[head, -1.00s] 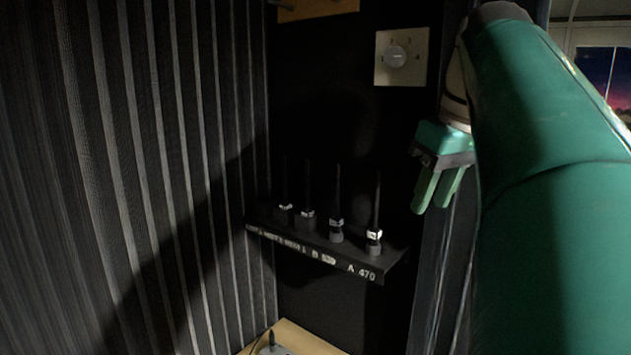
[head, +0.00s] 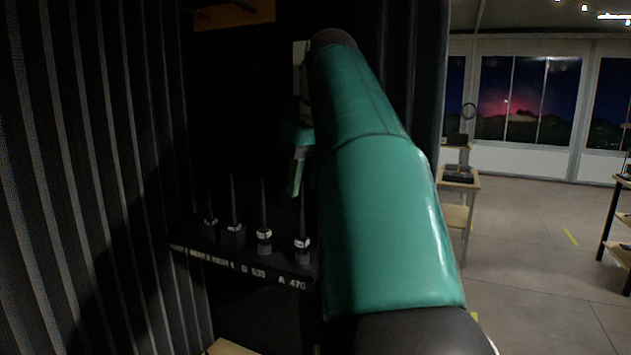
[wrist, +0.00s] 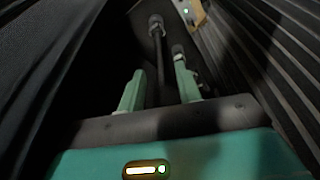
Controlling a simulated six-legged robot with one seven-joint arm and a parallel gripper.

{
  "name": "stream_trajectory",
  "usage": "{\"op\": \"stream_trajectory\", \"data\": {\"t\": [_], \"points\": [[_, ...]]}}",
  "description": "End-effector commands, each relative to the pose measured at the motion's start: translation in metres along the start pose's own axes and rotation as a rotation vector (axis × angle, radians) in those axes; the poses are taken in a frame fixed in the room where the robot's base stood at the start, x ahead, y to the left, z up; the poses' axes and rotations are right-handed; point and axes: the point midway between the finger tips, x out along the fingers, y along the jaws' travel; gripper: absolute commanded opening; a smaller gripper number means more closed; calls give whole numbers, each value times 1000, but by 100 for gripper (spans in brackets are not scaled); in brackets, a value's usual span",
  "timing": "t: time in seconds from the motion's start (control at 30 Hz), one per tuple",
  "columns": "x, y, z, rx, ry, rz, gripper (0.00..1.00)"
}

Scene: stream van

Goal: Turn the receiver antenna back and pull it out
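Several thin black antennas stand upright on a dark shelf (head: 245,264) in the head view. The rightmost antenna (head: 302,247) is above the label "A 470", and its neighbour (head: 264,236) is above "B 530". My gripper (head: 297,172) hangs above the rightmost antenna, partly hidden behind my green arm. In the wrist view my gripper (wrist: 160,72) has its two green fingers apart. A dark antenna rod (wrist: 159,45) runs between them, with no clear contact. Another antenna's collar (wrist: 177,49) shows near the right fingertip. I cannot tell which one is the receiver antenna.
A ribbed dark wall (head: 90,180) stands close on the left. A light wooden surface (head: 228,348) lies below the shelf. A pale wall plate (head: 300,70) is mostly hidden behind my arm. Open floor (head: 540,250) and small tables (head: 457,182) are to the right.

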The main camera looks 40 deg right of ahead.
Motion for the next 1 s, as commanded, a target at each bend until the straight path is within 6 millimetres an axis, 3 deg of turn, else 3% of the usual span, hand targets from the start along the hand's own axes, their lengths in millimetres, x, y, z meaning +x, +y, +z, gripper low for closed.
{"op": "stream_trajectory", "data": {"t": [0.3,0.7,0.9,0.97,1.0], "points": [[38,-1,2,1,-3,-1,34],[47,0,2,0,-2,0,34],[47,0,2,0,-2,0,0],[47,0,2,0,-2,0,0],[47,0,2,0,-2,0,6]]}}
